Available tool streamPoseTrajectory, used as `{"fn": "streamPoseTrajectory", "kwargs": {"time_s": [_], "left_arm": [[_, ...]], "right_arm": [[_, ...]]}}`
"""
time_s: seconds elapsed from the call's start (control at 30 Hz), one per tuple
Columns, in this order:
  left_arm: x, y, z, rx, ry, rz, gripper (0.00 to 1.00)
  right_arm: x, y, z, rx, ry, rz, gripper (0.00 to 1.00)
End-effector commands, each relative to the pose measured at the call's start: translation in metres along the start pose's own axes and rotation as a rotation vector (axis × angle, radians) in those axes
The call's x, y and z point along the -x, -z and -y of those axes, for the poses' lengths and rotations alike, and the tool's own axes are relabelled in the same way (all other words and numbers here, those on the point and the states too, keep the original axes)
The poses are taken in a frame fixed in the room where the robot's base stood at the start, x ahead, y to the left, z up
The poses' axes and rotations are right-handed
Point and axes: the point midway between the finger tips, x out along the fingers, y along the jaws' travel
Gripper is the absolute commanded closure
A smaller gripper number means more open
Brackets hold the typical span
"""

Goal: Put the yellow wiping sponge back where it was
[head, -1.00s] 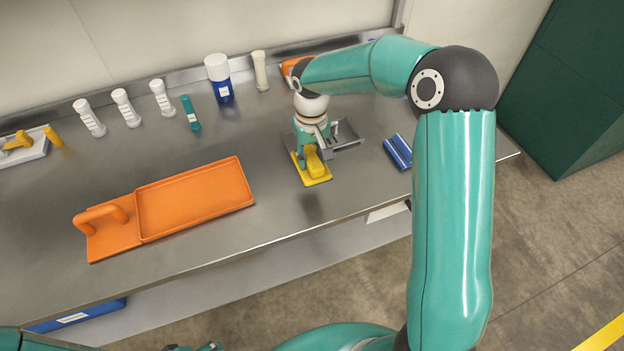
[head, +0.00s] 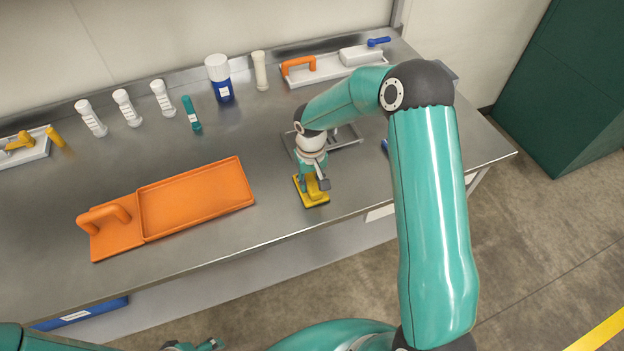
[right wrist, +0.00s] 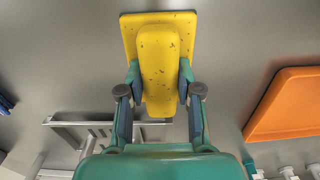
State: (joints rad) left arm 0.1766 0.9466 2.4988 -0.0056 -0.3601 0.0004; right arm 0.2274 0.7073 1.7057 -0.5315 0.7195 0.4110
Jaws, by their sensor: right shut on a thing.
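The yellow sponge (head: 314,200) has a flat yellow base and a raised yellow grip block. It is near the table's front edge, right of the orange tray. My right gripper (head: 314,184) is shut on the grip block from above. In the right wrist view, the two fingers press the sides of the sponge's block (right wrist: 158,62), and its flat base shows beyond them. I cannot tell whether the base touches the table. A small part of what seems my left gripper (head: 192,346) shows at the bottom edge, mostly cut off.
The orange tray (head: 195,202) with a handle lies to the left. A metal rack (head: 345,137) is just behind my right gripper. A white tray (head: 330,70), a blue-white bottle (head: 219,78) and several small bottles stand at the back. A blue item (head: 385,146) is mostly hidden by my arm.

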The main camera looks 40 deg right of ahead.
Motion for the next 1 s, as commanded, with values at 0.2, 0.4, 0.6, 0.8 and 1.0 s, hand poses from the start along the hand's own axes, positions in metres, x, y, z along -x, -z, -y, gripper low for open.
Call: {"fn": "streamPoseTrajectory", "kwargs": {"time_s": [0.2,0.4,0.6,0.8,1.0], "left_arm": [[-0.002,0.0,0.001,0.0,0.0,0.0,0.33],[-0.002,0.0,0.001,0.0,0.0,0.0,0.33],[0.001,0.0,0.0,0.0,0.0,0.0,0.33],[-0.004,0.0,0.001,0.0,0.0,0.0,0.33],[-0.01,0.0,0.004,0.0,0.0,0.0,0.33]], "right_arm": [[-0.001,0.0,0.0,0.001,0.0,0.0,0.48],[-0.001,0.0,0.001,0.001,0.0,0.0,0.41],[0.001,0.0,0.001,0.001,0.0,0.0,0.41],[0.02,0.002,0.001,0.001,-0.001,-0.004,0.41],[0.06,0.001,0.001,0.001,0.001,-0.005,0.41]]}}
